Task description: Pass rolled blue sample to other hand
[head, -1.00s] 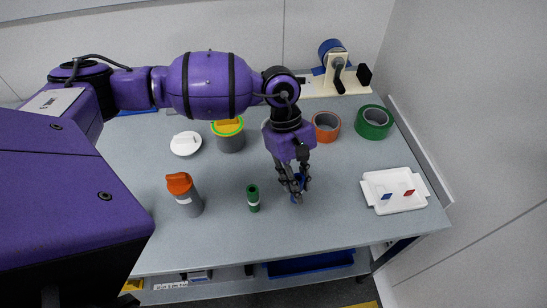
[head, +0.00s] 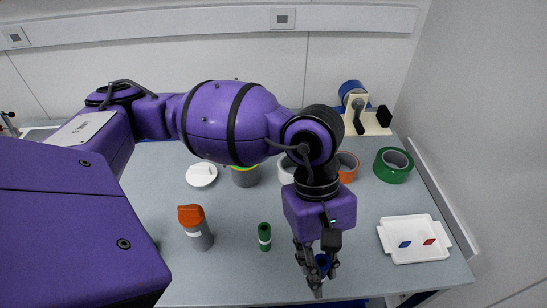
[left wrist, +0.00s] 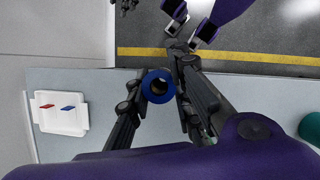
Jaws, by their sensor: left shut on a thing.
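The rolled blue sample (head: 323,261) is a short blue ring-shaped roll. My left gripper (head: 315,272) is shut on it near the table's front edge. In the left wrist view, the blue roll (left wrist: 158,86) shows end-on between the left fingers, with a dark hollow centre. My right gripper (left wrist: 183,32) shows at the top of the left wrist view, beyond the table edge over the floor. Its fingers are apart and empty, and it does not touch the roll. The right gripper is not in the head view.
A white tray (head: 412,256) with a blue and a red piece sits at the right. A green-capped tube (head: 264,238) and an orange-capped bottle (head: 197,238) stand left of my left gripper. Tape rolls, including a green one (head: 393,166), and a tape dispenser (head: 366,118) are behind.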

